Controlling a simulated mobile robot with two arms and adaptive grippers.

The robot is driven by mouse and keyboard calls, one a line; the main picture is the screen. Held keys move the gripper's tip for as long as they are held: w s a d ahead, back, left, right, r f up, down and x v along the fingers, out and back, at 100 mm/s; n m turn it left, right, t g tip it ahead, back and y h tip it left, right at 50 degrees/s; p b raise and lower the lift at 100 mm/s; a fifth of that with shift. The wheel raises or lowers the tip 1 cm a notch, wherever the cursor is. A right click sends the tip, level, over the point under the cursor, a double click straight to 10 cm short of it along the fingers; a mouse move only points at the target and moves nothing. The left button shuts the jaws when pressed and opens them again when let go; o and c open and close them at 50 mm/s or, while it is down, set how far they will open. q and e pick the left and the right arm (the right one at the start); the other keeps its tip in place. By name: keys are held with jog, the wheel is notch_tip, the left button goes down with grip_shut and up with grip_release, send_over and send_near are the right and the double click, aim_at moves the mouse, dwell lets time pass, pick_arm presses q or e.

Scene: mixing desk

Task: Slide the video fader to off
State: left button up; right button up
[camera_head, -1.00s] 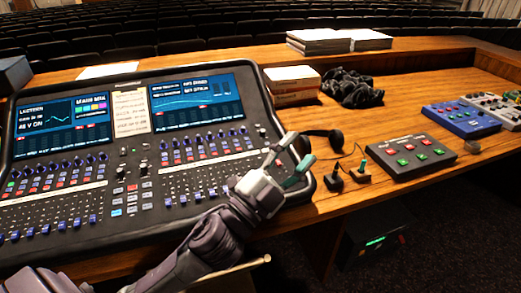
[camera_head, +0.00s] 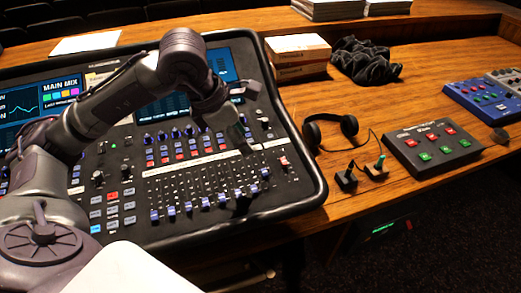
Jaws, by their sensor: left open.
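The mixing desk (camera_head: 292,190) fills the left and middle, with a bank of blue-capped faders (camera_head: 205,203) along its lower part. A single red-capped fader (camera_head: 284,161) sits apart near the desk's right edge. No label is readable, so I cannot tell for sure which one is the video fader. My left gripper (camera_head: 246,112) is open and empty above the right part of the desk, up and left of the red cap, with its fingers pointing right and down. The arm hides much of the screens and upper knobs. My right gripper is not in view.
A headset (camera_head: 330,130), two small joysticks (camera_head: 361,174) and a grey button box (camera_head: 432,148) lie right of the desk. A blue box (camera_head: 484,104), stacked boxes (camera_head: 300,56) and a black cloth (camera_head: 365,61) stand farther back. Bare wood lies between them.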

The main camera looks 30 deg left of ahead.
aim_at(265, 172)
pick_arm(q)
jog(key=x, duration=0.3)
jog(key=p+x, duration=0.1)
jog(key=x, duration=0.7)
jog(key=shift+s+d+f+p, duration=0.25)
jog(key=shift+d+f+p, duration=0.05)
jog(key=shift+d, duration=0.05)
jog(key=shift+w+d+f, duration=0.1)
jog(key=shift+w+f, duration=0.2)
jog(key=shift+f, duration=0.4)
grip_shut()
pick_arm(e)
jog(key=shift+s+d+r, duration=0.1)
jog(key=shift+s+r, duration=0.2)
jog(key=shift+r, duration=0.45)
pick_arm(q)
jog(key=shift+d, duration=0.1)
